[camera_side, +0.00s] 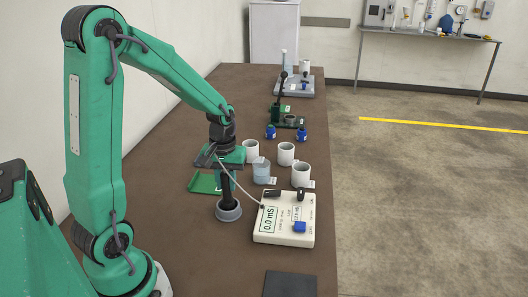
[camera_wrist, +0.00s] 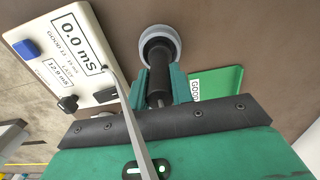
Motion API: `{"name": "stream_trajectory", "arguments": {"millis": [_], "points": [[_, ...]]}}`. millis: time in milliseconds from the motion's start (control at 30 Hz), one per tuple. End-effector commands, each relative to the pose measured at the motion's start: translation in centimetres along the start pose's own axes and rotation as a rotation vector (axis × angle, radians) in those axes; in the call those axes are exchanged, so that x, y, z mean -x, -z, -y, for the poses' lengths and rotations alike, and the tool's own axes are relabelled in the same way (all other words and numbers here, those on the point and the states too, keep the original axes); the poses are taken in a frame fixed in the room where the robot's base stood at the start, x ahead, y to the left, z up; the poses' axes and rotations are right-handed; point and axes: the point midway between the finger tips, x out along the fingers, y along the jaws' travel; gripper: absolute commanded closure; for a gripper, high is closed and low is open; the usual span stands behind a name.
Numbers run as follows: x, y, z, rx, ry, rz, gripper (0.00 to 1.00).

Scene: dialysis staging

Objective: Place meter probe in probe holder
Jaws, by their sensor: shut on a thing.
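My gripper (camera_side: 226,181) is shut on the meter probe (camera_side: 227,199), a dark upright cylinder. The wrist view shows the probe (camera_wrist: 160,72) between my two green fingers (camera_wrist: 160,88). The probe's lower end meets the probe holder (camera_side: 228,213), a grey round cup on the table. In the wrist view the probe end overlaps the holder's ring (camera_wrist: 176,42); how deep it sits inside is hidden. The white meter (camera_side: 275,236) stands just right of the holder and reads 0.0 mS. A pale cable runs from it up to my gripper.
A green card or tray (camera_side: 205,183) lies behind and left of the holder. White cups (camera_side: 286,153) and a clear bluish beaker (camera_side: 262,172) stand behind the meter. Blue-capped items (camera_side: 270,132) stand farther back. A dark pad (camera_side: 290,285) lies at the front.

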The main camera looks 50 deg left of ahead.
Motion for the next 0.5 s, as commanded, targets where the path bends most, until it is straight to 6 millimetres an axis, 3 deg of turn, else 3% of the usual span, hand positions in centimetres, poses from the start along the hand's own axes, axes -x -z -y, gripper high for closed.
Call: {"name": "stream_trajectory", "arguments": {"millis": [133,500], "points": [[-1.17,-0.03,0.0,0.0,0.0,0.001,1.0],[-1.4,-0.01,-0.01,0.0,0.0,0.0,1.0]]}}
